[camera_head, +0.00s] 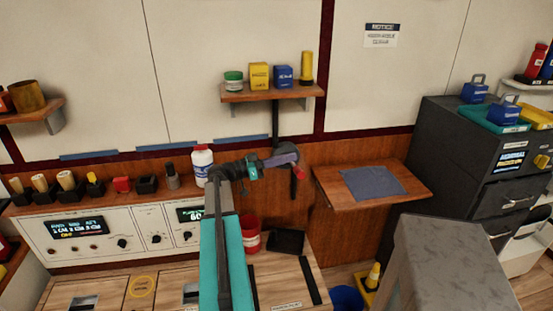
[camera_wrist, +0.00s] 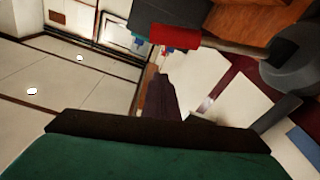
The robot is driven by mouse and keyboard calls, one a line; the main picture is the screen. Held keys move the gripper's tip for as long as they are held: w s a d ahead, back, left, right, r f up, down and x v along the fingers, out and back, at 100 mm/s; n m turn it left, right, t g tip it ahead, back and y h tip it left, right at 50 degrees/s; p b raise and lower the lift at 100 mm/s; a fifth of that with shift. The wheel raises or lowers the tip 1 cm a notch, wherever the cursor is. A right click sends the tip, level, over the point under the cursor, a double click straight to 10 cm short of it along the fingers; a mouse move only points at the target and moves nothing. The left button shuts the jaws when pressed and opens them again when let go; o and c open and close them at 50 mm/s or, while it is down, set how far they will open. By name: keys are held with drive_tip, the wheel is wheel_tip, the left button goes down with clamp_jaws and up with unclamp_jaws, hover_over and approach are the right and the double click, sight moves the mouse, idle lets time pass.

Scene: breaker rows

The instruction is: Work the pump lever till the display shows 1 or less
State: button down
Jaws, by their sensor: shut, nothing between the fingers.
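The display (camera_head: 190,213) on the right of the white panel appears to read 60; its small heading is hard to read. In the wrist view a red grip (camera_wrist: 174,31) sits on the end of a dark rod (camera_wrist: 225,46) that runs to a grey round body (camera_wrist: 290,68). This looks like the pump lever, but I cannot be sure. My gripper (camera_head: 290,160) is below the middle wall shelf, shut and empty. Its dark fingers (camera_wrist: 164,92) show in the wrist view, apart in the picture from the red grip.
The shelf (camera_head: 270,94) above my gripper holds a jar, boxes and a yellow cylinder. A white bottle (camera_head: 202,160) stands left of my arm. A red cup (camera_head: 250,238) and black tray (camera_head: 287,242) lie below. A wooden side shelf (camera_head: 330,190) is at right.

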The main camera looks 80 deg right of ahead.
drive_tip(key=shift+s+f+p, duration=0.5)
drive_tip(key=shift+f+p, duration=0.05)
drive_tip(key=shift+f, duration=0.35)
drive_tip(key=shift+s+f+p, duration=0.5)
drive_tip(key=shift+f, duration=0.35)
drive_tip(key=shift+f+b, duration=0.25)
drive_tip(key=shift+b, duration=0.3)
wheel_tip(320, 180, down, 8)
drive_tip(key=a+m+b, duration=0.1)
drive_tip(key=m+b, duration=0.4)
drive_tip(key=b, duration=1.4)
drive_tip(key=shift+s+f+g+y, duration=0.15)
drive_tip(key=shift+s+g+y, duration=0.15)
drive_tip(key=shift+y, duration=0.1)
drive_tip(key=shift+w+f, duration=0.1)
drive_tip(key=shift+f, duration=0.1)
drive_tip(key=shift+a+r, duration=0.1)
drive_tip(key=shift+r, duration=0.05)
